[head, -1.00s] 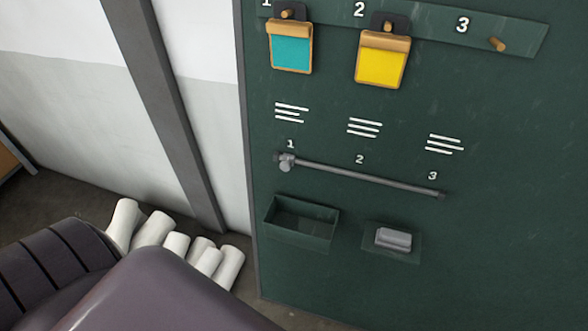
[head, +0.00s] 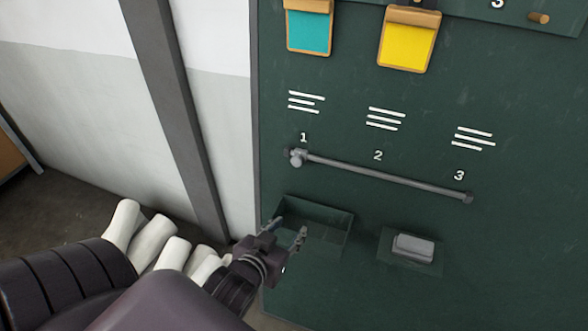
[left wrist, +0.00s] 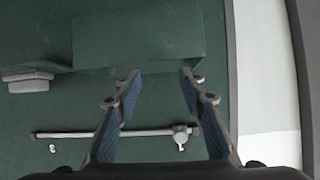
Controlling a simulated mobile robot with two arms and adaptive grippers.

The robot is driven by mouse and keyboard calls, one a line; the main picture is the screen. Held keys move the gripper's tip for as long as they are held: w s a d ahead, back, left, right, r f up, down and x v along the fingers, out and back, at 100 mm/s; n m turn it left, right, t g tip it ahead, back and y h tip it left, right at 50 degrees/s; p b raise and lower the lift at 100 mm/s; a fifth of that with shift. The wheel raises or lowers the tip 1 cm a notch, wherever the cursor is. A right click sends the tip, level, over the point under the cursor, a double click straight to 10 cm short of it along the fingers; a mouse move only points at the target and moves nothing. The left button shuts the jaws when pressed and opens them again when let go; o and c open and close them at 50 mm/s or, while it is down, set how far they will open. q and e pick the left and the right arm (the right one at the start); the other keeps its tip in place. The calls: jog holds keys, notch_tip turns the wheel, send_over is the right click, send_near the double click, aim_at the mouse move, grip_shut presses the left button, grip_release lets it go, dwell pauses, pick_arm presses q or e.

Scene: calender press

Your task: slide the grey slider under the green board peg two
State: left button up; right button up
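The grey slider (head: 296,158) sits at the left end of a grey rail (head: 385,179) on the green board (head: 520,120), under the small number 1. It also shows in the left wrist view (left wrist: 181,136). A small number 2 (head: 378,155) is above the rail's middle. A yellow clipboard (head: 408,42) hangs at the top; peg two above it is out of view. My left gripper (head: 288,230) is open and empty, below the slider and in front of the dark tray, apart from the slider. It also shows in the left wrist view (left wrist: 158,78). My right gripper is not in view.
A dark green tray (head: 335,225) is fixed below the rail's left part. A grey eraser (head: 413,245) sits on a small ledge to its right. White rolls (head: 150,240) stand at the lower left. A teal clipboard (head: 309,30) and peg three (head: 540,18) are above.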

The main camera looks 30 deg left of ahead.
aim_at(296, 162)
pick_arm(q)
jog(key=w+a+r+n+t+y, duration=0.1)
jog(key=a+r+t, duration=0.15)
jog(key=r, duration=0.25)
jog(key=w+a+r+t+y, duration=0.1)
jog(key=r+t, duration=0.2)
jog(key=r, duration=0.2)
jog(key=x, duration=0.2)
jog(key=p+x, duration=0.1)
jog(key=x, duration=0.5)
jog(key=shift+w+d+r, duration=0.1)
jog(key=shift+d+r, duration=0.1)
jog(key=shift+r, duration=0.05)
grip_shut()
